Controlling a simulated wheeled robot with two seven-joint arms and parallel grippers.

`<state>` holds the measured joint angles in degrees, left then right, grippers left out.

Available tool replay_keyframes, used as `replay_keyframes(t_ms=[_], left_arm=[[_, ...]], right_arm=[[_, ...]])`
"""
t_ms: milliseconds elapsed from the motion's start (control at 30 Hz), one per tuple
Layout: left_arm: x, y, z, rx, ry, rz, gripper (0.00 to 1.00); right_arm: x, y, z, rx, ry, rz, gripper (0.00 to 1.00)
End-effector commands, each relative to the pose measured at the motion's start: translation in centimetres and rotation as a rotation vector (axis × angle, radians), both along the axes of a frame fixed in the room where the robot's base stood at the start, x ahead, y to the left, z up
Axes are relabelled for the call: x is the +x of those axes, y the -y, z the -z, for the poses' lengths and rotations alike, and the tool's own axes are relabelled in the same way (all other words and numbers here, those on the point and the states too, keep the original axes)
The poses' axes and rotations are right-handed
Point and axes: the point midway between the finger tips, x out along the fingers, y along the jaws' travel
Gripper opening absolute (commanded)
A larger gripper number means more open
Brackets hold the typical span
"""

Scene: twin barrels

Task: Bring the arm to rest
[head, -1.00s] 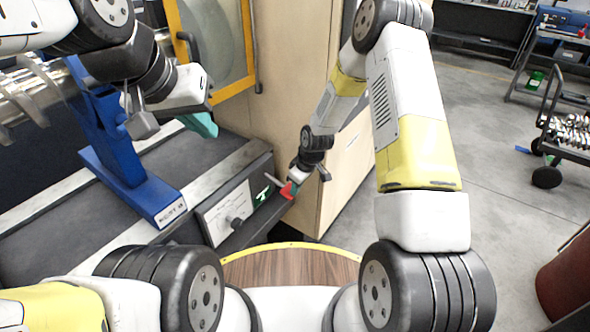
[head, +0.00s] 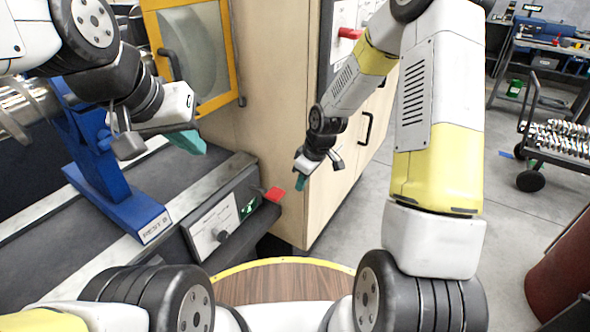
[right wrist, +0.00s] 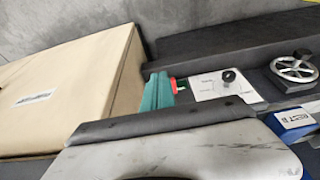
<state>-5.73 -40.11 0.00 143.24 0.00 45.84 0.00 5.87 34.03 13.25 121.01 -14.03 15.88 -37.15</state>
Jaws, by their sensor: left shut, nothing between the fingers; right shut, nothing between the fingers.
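My left gripper (head: 190,141) hangs at the left in the head view, its teal fingers closed and empty above the dark machine bed. My right gripper (head: 301,182) is in the middle, its teal fingertips closed together, in front of the pale cabinet. It is apart from the red-tipped lever (head: 273,194), which stands out from the machine's front end to its left. In the right wrist view the teal fingers (right wrist: 158,93) overlap a small red part, with the white panel (right wrist: 222,84) behind them.
A blue stand (head: 128,205) with a label stands on the machine bed. The tan cabinet (head: 275,110) is close behind my right gripper and carries a red handle (head: 349,33) higher up. Grey floor is open to the right, with a cart (head: 555,140) farther off.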

Motion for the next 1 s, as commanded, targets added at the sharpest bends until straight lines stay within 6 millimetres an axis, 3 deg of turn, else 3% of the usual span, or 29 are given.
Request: replay_keyframes(t_ms=[700,767,867,1000], left_arm=[[0.0,0.0,0.0,0.0,0.0,0.0,0.0],[0.0,0.0,0.0,0.0,0.0,0.0,0.0],[0.0,0.0,0.0,0.0,0.0,0.0,0.0],[0.0,0.0,0.0,0.0,0.0,0.0,0.0]], right_arm=[[0.0,0.1,-0.5,-0.003,0.003,0.007,0.0],[-0.1,0.4,-1.5,-0.007,0.009,0.021,0.0],[-0.5,1.4,-4.6,-0.019,0.028,0.076,0.0],[-2.3,3.3,-10.9,-0.03,0.061,0.203,0.0]])
